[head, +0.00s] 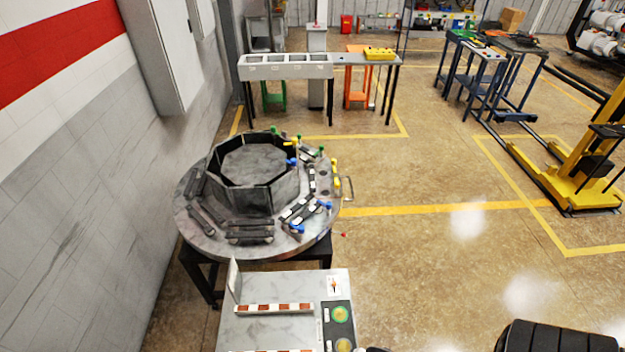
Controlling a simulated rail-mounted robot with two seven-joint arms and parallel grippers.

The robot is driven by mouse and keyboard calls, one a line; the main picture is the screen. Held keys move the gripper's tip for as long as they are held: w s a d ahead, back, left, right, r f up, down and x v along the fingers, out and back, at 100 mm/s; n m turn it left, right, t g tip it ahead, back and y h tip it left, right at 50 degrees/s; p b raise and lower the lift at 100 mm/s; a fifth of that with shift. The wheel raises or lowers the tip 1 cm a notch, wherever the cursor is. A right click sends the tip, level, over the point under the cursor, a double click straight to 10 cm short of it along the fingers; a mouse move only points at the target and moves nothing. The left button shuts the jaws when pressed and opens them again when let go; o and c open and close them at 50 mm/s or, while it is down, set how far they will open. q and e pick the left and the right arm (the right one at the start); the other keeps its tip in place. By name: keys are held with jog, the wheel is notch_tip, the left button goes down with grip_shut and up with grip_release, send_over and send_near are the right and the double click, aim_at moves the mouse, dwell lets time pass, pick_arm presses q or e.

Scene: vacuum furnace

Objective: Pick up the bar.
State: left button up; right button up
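Several dark grey bars lie on the round metal table around its octagonal ring; one bar (249,236) lies at its front edge, another (208,219) at the left front. On the near grey table, a red-and-white striped bar (273,308) lies crosswise, and a second striped one (272,351) is cut off by the bottom edge. I cannot tell which of these is the task's bar. Neither of my grippers can be made out in the head view, and nothing is seen touching any bar.
The round table (188,232) also carries pieces with blue, green and yellow knobs. A black ribbed shape (555,337) fills the bottom right. Open floor (430,250) lies to the right.

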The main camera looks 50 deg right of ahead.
jog(key=shift+w+d, duration=0.1)
jog(key=shift+d, duration=0.2)
jog(key=o, duration=0.4)
jog(key=shift+a, duration=0.1)
